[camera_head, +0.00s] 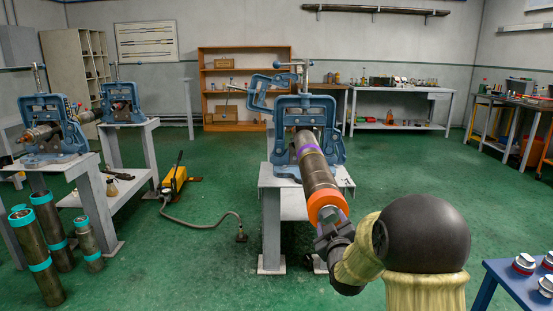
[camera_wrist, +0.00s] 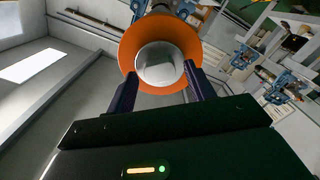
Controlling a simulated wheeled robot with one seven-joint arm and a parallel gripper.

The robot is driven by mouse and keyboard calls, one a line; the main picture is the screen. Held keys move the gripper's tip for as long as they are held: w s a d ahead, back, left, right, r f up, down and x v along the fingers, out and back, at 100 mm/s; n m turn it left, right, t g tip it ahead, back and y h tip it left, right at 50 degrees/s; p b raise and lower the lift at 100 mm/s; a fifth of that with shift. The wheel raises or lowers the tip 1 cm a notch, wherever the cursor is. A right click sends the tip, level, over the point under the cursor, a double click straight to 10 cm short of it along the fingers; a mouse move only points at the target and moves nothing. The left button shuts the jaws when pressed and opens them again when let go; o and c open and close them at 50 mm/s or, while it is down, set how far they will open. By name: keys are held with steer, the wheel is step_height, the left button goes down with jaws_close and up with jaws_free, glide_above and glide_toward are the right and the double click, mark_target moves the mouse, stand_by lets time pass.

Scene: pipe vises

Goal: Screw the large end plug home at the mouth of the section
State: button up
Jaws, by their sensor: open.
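The pipe section (camera_head: 318,171) lies along the jaws of the middle blue vise and points toward me. At its near mouth sits an orange ring-shaped piece, apparently the large end plug (camera_head: 326,204). In the wrist view the orange plug (camera_wrist: 136,40) shows face-on with a round silver boss (camera_wrist: 160,65) in its centre. My gripper (camera_head: 331,225) is right at the plug. In the wrist view the dark fingers of my gripper (camera_wrist: 160,74) are open, one on each side of the silver boss. I cannot tell whether they touch it. The plug's thread and its seating are hidden.
The vise (camera_head: 331,148) stands on a grey bench (camera_head: 271,230). Silver plugs with red bands (camera_head: 524,262) stand on a blue table (camera_head: 497,283) at lower right. Teal-banded pipes (camera_head: 35,255) stand at left. A yellow pump (camera_head: 174,181) and its hose lie on the open green floor.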

steer(key=shift+w, duration=0.5)
stand_by(0.3)
steer(key=c, duration=1.1)
steer(key=shift+f+m+b, duration=0.1)
steer(key=shift+m+b, duration=0.65)
steer(key=shift+m, duration=0.35)
steer(key=m+b, duration=0.1)
steer(key=m, duration=0.3)
steer(key=m+b, duration=0.1)
steer(key=m, duration=0.5)
steer(key=shift+d+b, duration=0.1)
steer(key=shift+b, duration=0.25)
steer(key=shift+m+y, duration=0.4)
steer(key=shift+m, duration=0.5)
